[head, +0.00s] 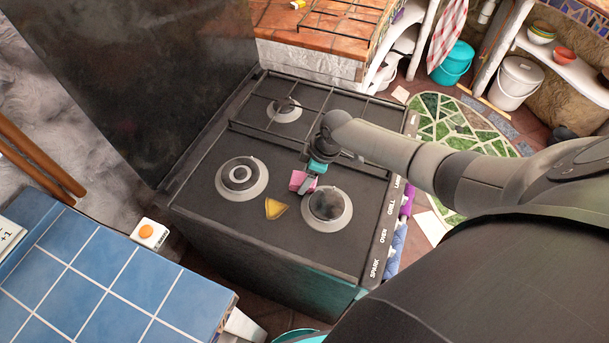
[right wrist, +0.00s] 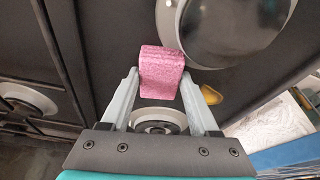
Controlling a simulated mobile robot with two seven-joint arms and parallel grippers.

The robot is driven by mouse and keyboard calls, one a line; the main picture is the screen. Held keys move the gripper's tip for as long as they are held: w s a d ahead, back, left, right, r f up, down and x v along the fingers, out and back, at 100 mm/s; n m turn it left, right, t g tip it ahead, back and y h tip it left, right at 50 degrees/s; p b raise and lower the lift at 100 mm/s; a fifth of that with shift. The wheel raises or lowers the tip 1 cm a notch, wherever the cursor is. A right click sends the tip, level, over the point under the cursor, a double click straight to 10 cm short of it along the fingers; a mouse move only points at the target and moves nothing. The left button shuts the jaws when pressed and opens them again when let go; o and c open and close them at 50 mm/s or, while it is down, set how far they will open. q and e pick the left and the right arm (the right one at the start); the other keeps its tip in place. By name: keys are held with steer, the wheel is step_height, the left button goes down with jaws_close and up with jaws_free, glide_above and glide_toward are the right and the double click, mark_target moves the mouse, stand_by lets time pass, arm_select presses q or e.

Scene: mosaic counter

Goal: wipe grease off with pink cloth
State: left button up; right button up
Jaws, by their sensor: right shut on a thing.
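The pink cloth (head: 297,180) is a small folded block above the black stove top (head: 205,205), between the two front burners. It also shows in the right wrist view (right wrist: 161,68), between the fingertips. My right gripper (head: 309,185) is shut on it, pointing down at the stove. Whether the cloth touches the surface I cannot tell. A yellow-orange patch (head: 275,208), perhaps the grease, lies on the stove near the cloth, apart from it. It also shows in the right wrist view (right wrist: 211,94), to the right of the fingers. My left gripper is not in view.
Raised burners stand at the left (head: 242,178), at the right (head: 327,207) and at the back (head: 284,109). A rack (head: 255,128) covers the back half of the stove. A blue tiled counter (head: 90,270) is at the lower left. A dark panel (head: 140,80) rises at the stove's left.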

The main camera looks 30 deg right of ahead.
steer(key=shift+r+p, duration=2.85)
steer(key=shift+r, duration=0.05)
step_height(320, 180, up, 3)
steer(key=p, duration=0.3)
steer(key=shift+r, duration=0.1)
